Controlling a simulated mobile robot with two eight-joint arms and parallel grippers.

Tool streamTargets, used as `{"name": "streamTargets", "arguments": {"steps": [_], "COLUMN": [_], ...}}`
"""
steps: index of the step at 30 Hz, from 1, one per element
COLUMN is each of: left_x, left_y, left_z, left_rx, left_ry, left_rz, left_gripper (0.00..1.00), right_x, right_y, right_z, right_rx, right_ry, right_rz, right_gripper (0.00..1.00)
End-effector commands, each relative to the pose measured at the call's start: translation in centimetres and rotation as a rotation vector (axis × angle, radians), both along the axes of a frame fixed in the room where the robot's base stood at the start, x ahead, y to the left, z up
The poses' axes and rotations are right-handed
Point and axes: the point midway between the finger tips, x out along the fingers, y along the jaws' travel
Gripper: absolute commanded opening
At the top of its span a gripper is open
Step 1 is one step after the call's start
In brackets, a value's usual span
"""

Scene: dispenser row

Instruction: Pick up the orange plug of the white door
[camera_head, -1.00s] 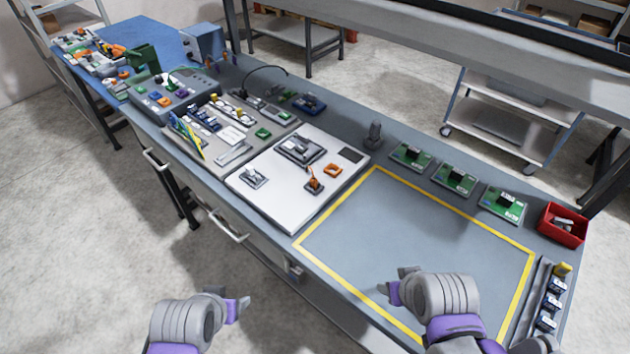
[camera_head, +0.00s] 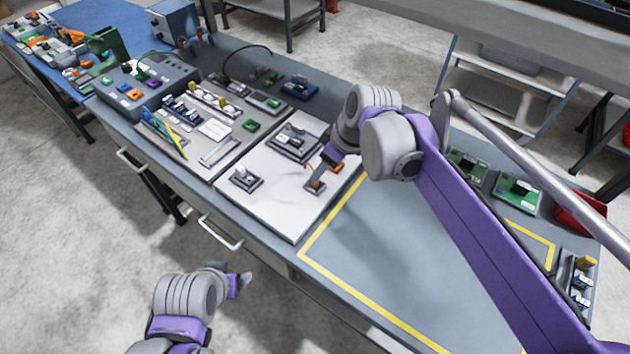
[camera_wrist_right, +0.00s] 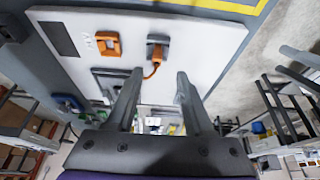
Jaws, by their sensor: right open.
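The white door (camera_head: 290,215) is a flat white panel lying on the bench. The orange plug (camera_head: 315,185) sits in a dark socket on it, partly hidden by my right gripper in the head view. In the right wrist view the plug (camera_wrist_right: 158,41) shows with a short orange lead, ahead of the fingertips. My right gripper (camera_head: 323,171) is over the door close to the plug; its fingers (camera_wrist_right: 158,77) are apart with nothing between them. My left gripper (camera_head: 243,281) is off the bench's front edge; its opening is unclear.
An orange square frame (camera_wrist_right: 107,43) is beside the plug. A dark device (camera_head: 295,143) and a grey latch-like part (camera_head: 246,180) are also on the door. A grey panel with parts (camera_head: 215,130) adjoins it at left. The yellow-outlined area (camera_head: 370,262) looks empty where visible.

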Motion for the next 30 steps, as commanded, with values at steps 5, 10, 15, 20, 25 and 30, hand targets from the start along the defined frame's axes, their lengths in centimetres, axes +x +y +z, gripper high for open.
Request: {"name": "streamTargets", "arguments": {"steps": [5, 10, 15, 20, 25, 30], "left_x": [0.0, 0.0, 0.0, 0.0, 0.0, 0.0], "left_y": [0.0, 0.0, 0.0, 0.0, 0.0, 0.0], "left_z": [0.0, 0.1, -0.1, 0.0, 0.0, 0.0], "left_rx": [0.0, 0.0, 0.0, 0.0, 0.0, 0.0], "left_ry": [0.0, 0.0, 0.0, 0.0, 0.0, 0.0], "left_rz": [0.0, 0.0, 0.0, 0.0, 0.0, 0.0], "left_gripper": [0.66, 0.66, 0.66, 0.66, 0.66, 0.66], "right_x": [0.4, 1.2, 1.6, 1.6, 1.6, 1.6], "right_y": [0.4, 0.9, 1.5, 1.5, 1.5, 1.5], "right_z": [-1.3, -3.7, -5.2, -5.4, -5.4, -5.3], "right_rx": [0.0, 0.001, 0.001, 0.0, 0.0, 0.0], "right_ry": [0.0, -0.001, -0.001, -0.001, 0.0, 0.0], "right_rz": [0.0, 0.001, 0.0, -0.001, -0.001, -0.001], "right_gripper": [0.53, 0.53, 0.53, 0.53, 0.38, 0.07]}}
